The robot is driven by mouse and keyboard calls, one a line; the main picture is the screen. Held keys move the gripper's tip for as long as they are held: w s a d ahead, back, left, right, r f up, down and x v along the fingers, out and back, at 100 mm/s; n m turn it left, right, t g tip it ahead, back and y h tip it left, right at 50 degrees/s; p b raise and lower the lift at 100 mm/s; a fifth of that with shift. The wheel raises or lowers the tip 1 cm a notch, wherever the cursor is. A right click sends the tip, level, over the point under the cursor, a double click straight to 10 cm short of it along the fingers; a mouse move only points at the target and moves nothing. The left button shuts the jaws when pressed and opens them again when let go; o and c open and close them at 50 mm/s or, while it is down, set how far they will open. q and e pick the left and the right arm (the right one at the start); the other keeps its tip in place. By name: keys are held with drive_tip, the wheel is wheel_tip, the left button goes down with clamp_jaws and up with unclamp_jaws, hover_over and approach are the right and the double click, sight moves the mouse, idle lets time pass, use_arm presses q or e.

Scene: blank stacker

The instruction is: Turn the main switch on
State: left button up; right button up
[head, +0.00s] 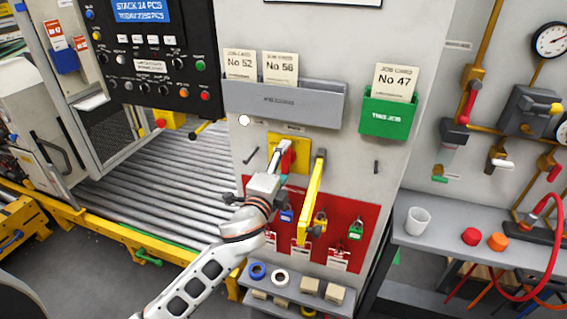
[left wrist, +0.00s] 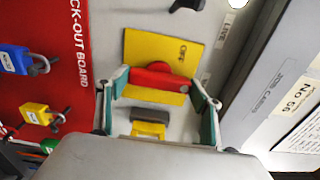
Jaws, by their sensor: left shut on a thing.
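The main switch is a red rotary handle (head: 289,158) on a yellow plate (head: 274,141) on the grey panel. My left gripper (head: 283,165) reaches up to it and partly covers it. In the left wrist view the red handle (left wrist: 158,79) lies crosswise on the yellow plate (left wrist: 190,42), between my two green-padded fingers (left wrist: 160,92). A white lamp (head: 244,120) above left of the plate looks lit. My right gripper is in neither view.
A yellow bar (head: 312,195) stands out just right of the switch. A red lock-out board (head: 340,215) with padlocks is below. A grey card holder (head: 290,103) and a green one (head: 390,117) are above. A roller conveyor (head: 140,190) runs left.

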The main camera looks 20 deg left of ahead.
use_arm(q)
drive_tip(key=o, duration=1.1)
drive_tip(key=shift+o, duration=0.2)
drive_tip(key=s, duration=1.2)
drive_tip(key=shift+a, duration=0.2)
